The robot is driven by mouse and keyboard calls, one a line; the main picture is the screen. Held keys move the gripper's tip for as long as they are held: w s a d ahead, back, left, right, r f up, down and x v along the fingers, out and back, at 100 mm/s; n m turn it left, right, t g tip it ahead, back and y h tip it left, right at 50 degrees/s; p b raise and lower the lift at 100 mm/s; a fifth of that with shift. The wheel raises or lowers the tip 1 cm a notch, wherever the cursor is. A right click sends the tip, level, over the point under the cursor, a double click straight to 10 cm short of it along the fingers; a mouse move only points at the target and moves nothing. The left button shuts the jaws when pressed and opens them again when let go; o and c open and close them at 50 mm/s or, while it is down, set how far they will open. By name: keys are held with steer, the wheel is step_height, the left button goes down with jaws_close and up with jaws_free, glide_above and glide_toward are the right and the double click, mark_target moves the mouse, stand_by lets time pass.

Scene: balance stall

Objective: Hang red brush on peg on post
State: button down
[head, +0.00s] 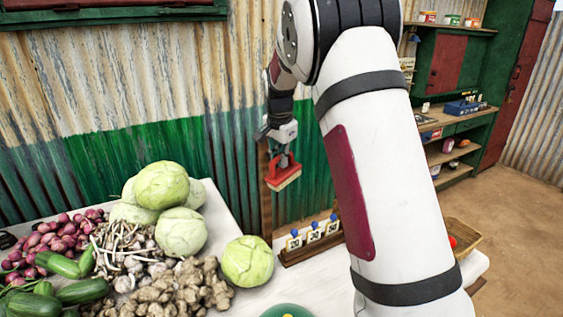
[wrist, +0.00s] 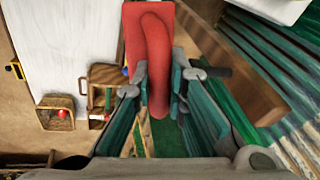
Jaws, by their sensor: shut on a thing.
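The red brush (head: 283,170) hangs below my gripper (head: 279,146) in the head view, with its pale bristle edge downward. In the wrist view the red brush (wrist: 150,45) lies between the fingers of my gripper (wrist: 157,84), which is shut on it. The wooden post (head: 265,190) stands against the corrugated wall, just behind and left of the brush. In the wrist view the post (wrist: 240,82) is right of the brush, apart from it.
A white table (head: 225,225) holds cabbages (head: 163,187), onions, ginger and cucumbers. A wooden rack with blue-topped cards (head: 313,235) stands below the brush. A basket (head: 463,238) with a red item is at right. Green shelves (head: 455,150) stand farther back.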

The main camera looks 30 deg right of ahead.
mark_target(268, 155)
steer(key=shift+w+f+b, duration=0.1)
steer(key=shift+w+b, duration=1.8)
steer(key=shift+w, duration=0.9)
steer(key=shift+w+f+b, duration=0.25)
steer(key=shift+w+b, duration=0.15)
steer(key=shift+b, duration=0.1)
steer(key=shift+w+a+f+b, duration=0.25)
steer(key=shift+w+a+b, duration=0.05)
steer(key=shift+w+b, duration=0.1)
steer(key=c, duration=1)
jaws_free()
steer(key=shift+o, duration=0.2)
steer(key=shift+r, duration=0.55)
steer(key=shift+o, duration=0.2)
steer(key=v, duration=0.6)
steer(key=shift+s+d, duration=0.2)
steer(key=shift+s, duration=0.15)
steer(key=shift+s+d+r, duration=0.1)
steer(key=shift+s+r, duration=0.3)
steer(key=shift+r, duration=0.05)
